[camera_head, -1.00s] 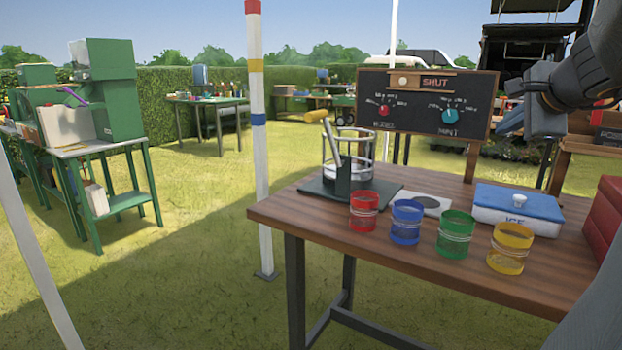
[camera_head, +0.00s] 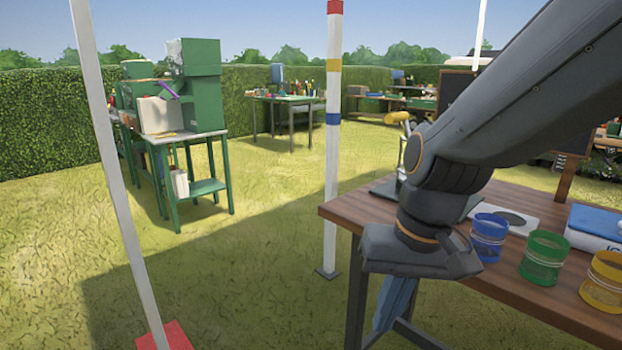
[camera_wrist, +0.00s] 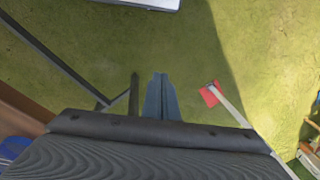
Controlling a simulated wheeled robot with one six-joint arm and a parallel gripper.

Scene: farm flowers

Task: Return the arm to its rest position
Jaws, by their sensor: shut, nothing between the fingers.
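My arm comes in from the upper right in the head view and bends down in front of the wooden table (camera_head: 535,265). My gripper (camera_head: 388,325) hangs off the table's left front corner, pointing down. Its blue-grey fingers are together with nothing between them. In the wrist view my gripper (camera_wrist: 158,82) also shows closed, over open grass. My arm hides the red cup and most of the jar stand on the table.
Blue (camera_head: 488,238), green (camera_head: 543,257) and yellow (camera_head: 606,283) cups stand along the table's front. A white post (camera_head: 333,200) rises beside the table. Another white post (camera_head: 118,170) with a red foot (camera_head: 165,336) stands left. Grass between is clear.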

